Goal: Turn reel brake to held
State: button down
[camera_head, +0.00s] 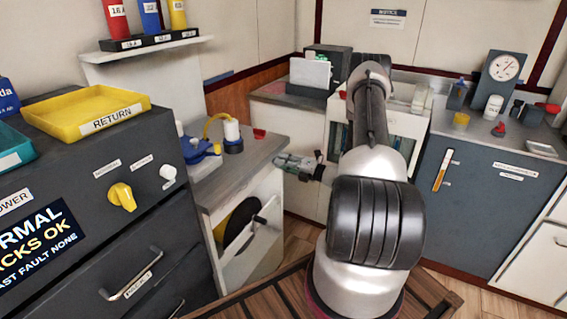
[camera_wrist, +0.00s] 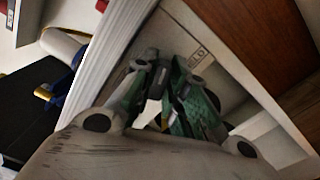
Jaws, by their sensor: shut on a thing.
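My gripper (camera_head: 285,162) reaches left from my arm, at the right edge of the grey counter, above the front of the white reel cabinet. In the wrist view its green-grey fingers (camera_wrist: 166,78) point at a pale panel with a small label (camera_wrist: 198,55) that seems to read HELD. The fingers are close together, shut on what I take to be the reel brake handle. The brake is mostly hidden by the fingers, and its exact angle cannot be told. The dark reel (camera_head: 241,222) with a yellow part sits in the cabinet opening below.
A crank (camera_head: 261,219) sticks out from the reel cabinet below my gripper. A dark panel with a yellow knob (camera_head: 122,197) is at left. A blue-grey cabinet (camera_head: 470,200) is at right.

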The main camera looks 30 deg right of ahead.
jog(key=shift+m, duration=2.1)
jog(key=c, duration=1.4)
grip_release()
jog(key=shift+f, duration=0.1)
jog(key=shift+c, duration=0.2)
jog(key=v, duration=1.2)
